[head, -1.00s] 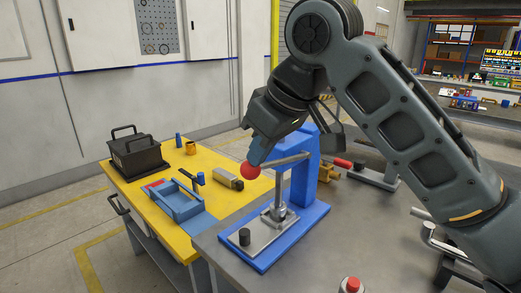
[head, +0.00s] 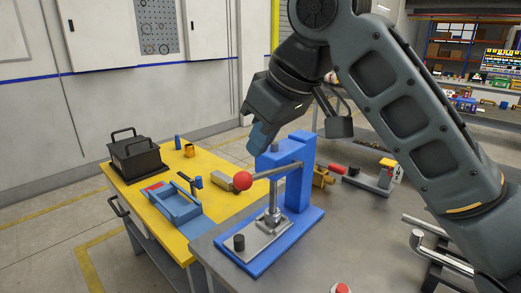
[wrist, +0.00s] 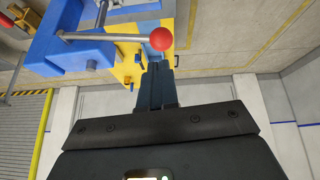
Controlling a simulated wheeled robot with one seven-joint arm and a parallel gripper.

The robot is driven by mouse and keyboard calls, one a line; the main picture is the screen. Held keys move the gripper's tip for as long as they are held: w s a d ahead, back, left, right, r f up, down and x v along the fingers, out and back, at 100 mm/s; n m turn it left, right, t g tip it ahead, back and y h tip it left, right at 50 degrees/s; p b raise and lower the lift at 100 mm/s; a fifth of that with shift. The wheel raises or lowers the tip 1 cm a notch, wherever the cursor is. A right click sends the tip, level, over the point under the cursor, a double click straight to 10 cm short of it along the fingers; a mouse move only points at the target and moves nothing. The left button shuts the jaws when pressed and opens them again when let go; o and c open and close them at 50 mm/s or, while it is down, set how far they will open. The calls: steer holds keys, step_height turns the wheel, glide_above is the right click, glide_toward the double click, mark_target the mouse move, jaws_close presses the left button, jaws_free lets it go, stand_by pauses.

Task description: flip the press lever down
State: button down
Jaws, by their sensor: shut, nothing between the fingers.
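The blue press (head: 299,172) stands on the grey table on a blue base. Its metal lever (head: 272,173) ends in a red ball (head: 243,180). The ball end sits a little lower than the end at the press head. In the wrist view the ball (wrist: 160,39) and lever bar (wrist: 105,37) are in plain sight beyond the fingertips. My gripper (head: 257,151) is shut and empty, above the ball and apart from it. Its fingers (wrist: 156,68) also show in the wrist view. The press's metal plunger (head: 272,212) stands over a plate.
A red-handled clamp (head: 370,177) lies right of the press. A red button (head: 341,289) is at the table's front. Bare tabletop lies right of the press base.

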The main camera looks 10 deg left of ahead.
steer(key=s+r, duration=0.4)
steer(key=s, duration=0.1)
steer(key=shift+d+r, duration=0.3)
steer(key=a+f+m+t+y, duration=0.25)
steer(key=f+m+y, duration=0.35)
steer(key=f, duration=0.8)
steer(key=s+d+f+m+t+h, duration=0.2)
steer(key=s+d+f+m+t, duration=0.2)
steer(key=s+d+f, duration=0.4)
steer(key=s+d+f+m+t+h, duration=0.35)
steer(key=s+d+f, duration=0.25)
steer(key=f, duration=0.4)
steer(key=s+d+r+h, duration=0.1)
steer(key=s+d, duration=0.4)
steer(key=s, duration=0.3)
steer(key=s+d+r+n+h, duration=0.1)
steer(key=s+d+h, duration=0.1)
steer(key=s+d, duration=0.3)
steer(key=s+d+r+n+t+h, duration=0.1)
steer(key=s+d, duration=0.4)
steer(key=s, duration=0.6)
steer(key=shift+s+h, duration=0.15)
steer(key=shift+h, duration=0.4)
